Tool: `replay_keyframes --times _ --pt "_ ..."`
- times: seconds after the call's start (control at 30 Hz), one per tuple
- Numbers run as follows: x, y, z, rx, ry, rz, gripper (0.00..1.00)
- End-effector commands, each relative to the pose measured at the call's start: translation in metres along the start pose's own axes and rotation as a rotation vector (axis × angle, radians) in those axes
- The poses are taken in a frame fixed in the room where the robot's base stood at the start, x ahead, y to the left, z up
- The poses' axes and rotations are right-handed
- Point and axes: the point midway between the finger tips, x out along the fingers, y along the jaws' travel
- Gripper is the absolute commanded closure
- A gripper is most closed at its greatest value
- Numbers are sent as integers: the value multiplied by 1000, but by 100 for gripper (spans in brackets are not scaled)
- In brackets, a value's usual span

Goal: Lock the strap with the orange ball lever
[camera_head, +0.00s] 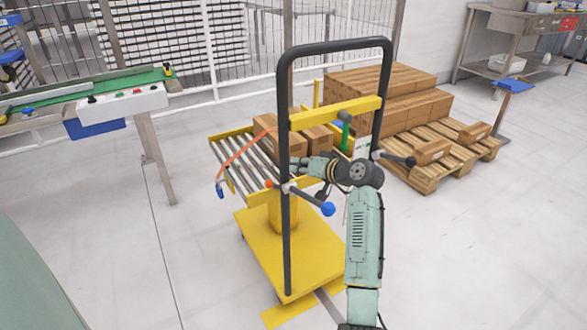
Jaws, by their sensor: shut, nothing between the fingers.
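The orange ball lever (270,185) sticks out to the left of the left upright of the yellow cart, at roller-bed height. The orange strap (238,153) runs slantwise over the roller bed (247,174) to the cardboard boxes (268,147). A blue piece (220,191) hangs near its lower left end. My arm reaches in from below right and bends left at the elbow. My gripper (296,165) is beside the left upright, above and right of the orange ball and apart from it. It is shut and empty; its fingertips are small and partly hidden.
The cart's black handle frame (335,46) and yellow crossbar (337,112) rise around my forearm. A blue ball lever (328,209), a black knob (410,162) and a green handle (345,130) are close by. A conveyor (122,103) stands left, a box pallet (440,170) right.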

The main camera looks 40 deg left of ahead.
Motion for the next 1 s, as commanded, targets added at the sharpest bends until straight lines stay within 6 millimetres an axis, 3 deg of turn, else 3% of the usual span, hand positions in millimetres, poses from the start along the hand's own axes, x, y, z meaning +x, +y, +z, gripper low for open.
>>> replay_keyframes --times 0.2,0.4,0.87,1.0 --pt "-48 5 4 3 0 3 100" --pt "-73 5 4 4 -2 1 100" --pt "-80 6 4 3 -1 3 100" --pt "-91 18 0 -12 40 68 100"
